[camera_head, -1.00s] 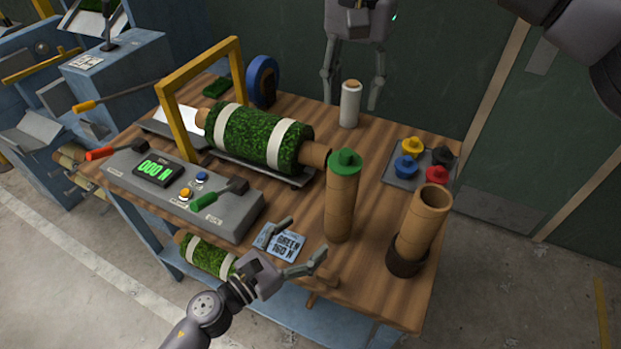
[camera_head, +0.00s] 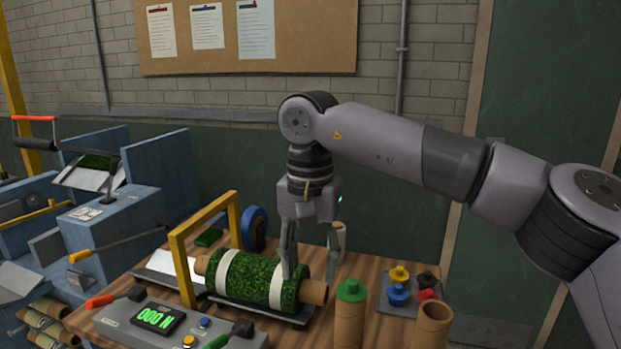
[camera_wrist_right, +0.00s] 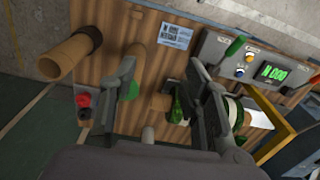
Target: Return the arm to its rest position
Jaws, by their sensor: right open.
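My right arm comes in from the right in the head view. Its gripper (camera_head: 311,268) points down over the bench with its two fingers apart and nothing between them. One fingertip overlaps the right end of the green turf roll (camera_head: 245,275); I cannot tell whether they touch. In the right wrist view the open fingers (camera_wrist_right: 165,92) frame a tube with a green cap (camera_wrist_right: 132,90) and the turf roll's core end (camera_wrist_right: 160,102), both beyond them. My left gripper is out of view.
A white roll (camera_head: 338,240) stands partly hidden behind my right gripper. The green-capped tube (camera_head: 350,318), an open tube (camera_head: 432,325) and a tray of coloured caps (camera_head: 398,308) stand to the right. A yellow frame (camera_head: 180,262) and a control box (camera_head: 165,325) are left.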

